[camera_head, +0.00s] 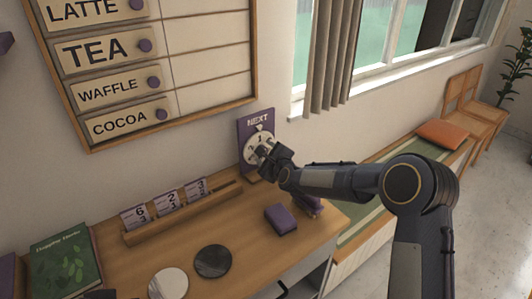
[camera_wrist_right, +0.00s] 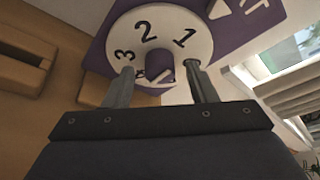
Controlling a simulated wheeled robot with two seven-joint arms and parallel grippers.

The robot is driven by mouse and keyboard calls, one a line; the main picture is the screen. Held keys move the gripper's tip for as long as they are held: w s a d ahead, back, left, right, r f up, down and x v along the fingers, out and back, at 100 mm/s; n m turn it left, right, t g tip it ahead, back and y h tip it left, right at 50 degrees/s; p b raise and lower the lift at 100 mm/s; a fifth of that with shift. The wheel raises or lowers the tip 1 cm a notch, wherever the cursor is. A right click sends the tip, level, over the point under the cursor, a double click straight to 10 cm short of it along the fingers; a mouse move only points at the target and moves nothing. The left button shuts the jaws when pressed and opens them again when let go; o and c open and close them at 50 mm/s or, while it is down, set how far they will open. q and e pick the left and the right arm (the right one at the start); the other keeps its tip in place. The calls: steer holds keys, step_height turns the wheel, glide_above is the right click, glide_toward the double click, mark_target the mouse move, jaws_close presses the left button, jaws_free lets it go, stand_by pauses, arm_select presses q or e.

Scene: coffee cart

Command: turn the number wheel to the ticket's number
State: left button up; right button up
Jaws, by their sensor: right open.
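The number wheel (camera_head: 252,146) is a white disc on a purple board (camera_head: 243,130) marked NEXT on the wall. In the right wrist view the wheel (camera_wrist_right: 137,48) shows 1, 2 and 3, with a purple knob (camera_wrist_right: 160,66) at its middle. The 1 is the clear numeral nearest the white pointer (camera_wrist_right: 217,9). My right gripper (camera_head: 264,152) is at the wheel and hides its lower part. Its open fingers (camera_wrist_right: 163,80) stand on either side of the knob; contact is unclear. Numbered cards reading 6 (camera_head: 137,214), 2 (camera_head: 168,201) and 3 (camera_head: 197,188) stand in a wooden rack.
The wooden rack (camera_head: 185,214) stands on the counter. A purple box (camera_head: 281,219), a dark disc (camera_head: 213,261), a pale disc (camera_head: 168,283) and a green book (camera_head: 66,266) lie around it. A menu board (camera_head: 210,55) hangs above. A bench (camera_head: 395,180) is at the right.

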steer(key=c, duration=1)
steer(key=shift+w+d+r+m+g+y+b, duration=0.1)
steer(key=shift+m+g+y+b, duration=0.6)
steer(key=shift+m, duration=0.45)
steer(key=shift+w+d+m+g+y+b, duration=0.1)
steer(key=shift+m+g+y+b, duration=0.35)
steer(key=shift+m+b, duration=0.55)
steer(key=shift+m, duration=0.25)
steer(key=o, duration=1)
